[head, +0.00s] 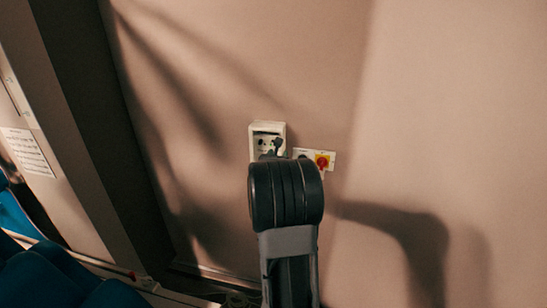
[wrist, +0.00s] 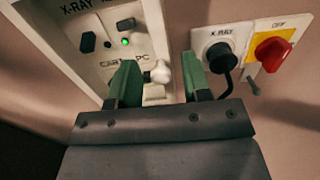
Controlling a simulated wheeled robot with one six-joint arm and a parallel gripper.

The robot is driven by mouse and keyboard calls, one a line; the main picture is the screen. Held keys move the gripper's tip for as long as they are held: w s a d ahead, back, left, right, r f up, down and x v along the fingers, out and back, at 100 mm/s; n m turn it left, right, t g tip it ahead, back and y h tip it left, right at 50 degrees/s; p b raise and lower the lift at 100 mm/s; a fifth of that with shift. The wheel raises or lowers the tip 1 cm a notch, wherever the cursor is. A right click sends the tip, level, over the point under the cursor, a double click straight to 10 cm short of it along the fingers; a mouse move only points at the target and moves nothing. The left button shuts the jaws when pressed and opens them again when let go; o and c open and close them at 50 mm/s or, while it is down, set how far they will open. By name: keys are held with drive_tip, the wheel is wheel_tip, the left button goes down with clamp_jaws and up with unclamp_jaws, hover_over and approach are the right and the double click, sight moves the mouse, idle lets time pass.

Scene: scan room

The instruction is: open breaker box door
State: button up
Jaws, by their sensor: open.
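The breaker box is a small off-white wall box (head: 254,129) in the middle of the head view. In the wrist view, the box (wrist: 155,25) fills the upper left, with a raised rim around a panel. The panel has black switches, a lit green lamp and the labels "X-RAY" and "CART PC". I cannot make out a separate door or its position. My gripper (wrist: 160,62) is open, its two green fingers pointing at the lower right of the box. A white knob-like part (wrist: 161,72) shows between the fingers. In the head view my arm hides the box's lower part.
Right of the box is a white plate (wrist: 288,52) with a red rotary switch (wrist: 272,54) on yellow, marked "OFF". A black plug with a cable (wrist: 220,58) sits in an "X RAY" socket close to the right finger. Blue seat-like shapes (head: 45,275) are at lower left. The wall at right is bare.

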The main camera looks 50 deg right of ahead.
idle(0.7)
drive_tip(key=s+a+m+g+y, duration=0.2)
drive_tip(key=s+a+m+y, duration=0.1)
drive_tip(key=a+m, duration=0.4)
drive_tip(key=s+a+f+m+g+y, duration=0.1)
drive_tip(key=s+a+m+g+y, duration=0.1)
drive_tip(key=s+a+m, duration=0.4)
drive_tip(key=s+a+f+m+g+y, duration=0.1)
drive_tip(key=s+a+m+y, duration=0.3)
drive_tip(key=a+m, duration=0.4)
drive_tip(key=a+g, duration=0.1)
drive_tip(key=a, duration=0.5)
drive_tip(key=shift+s+a, duration=0.3)
drive_tip(key=shift+a, duration=0.05)
drive_tip(key=shift+o, duration=0.2)
drive_tip(key=s+a+f+m+y, duration=0.1)
drive_tip(key=a+y, duration=0.2)
drive_tip(key=a, duration=0.3)
drive_tip(key=s+a+m+y, duration=0.2)
drive_tip(key=a, duration=0.3)
drive_tip(key=shift+s+a+f+t+y, duration=0.25)
drive_tip(key=shift+a+f+t+y, duration=0.1)
drive_tip(key=shift+t+y, duration=0.05)
drive_tip(key=shift+s+a, duration=0.1)
drive_tip(key=shift+a, duration=0.3)
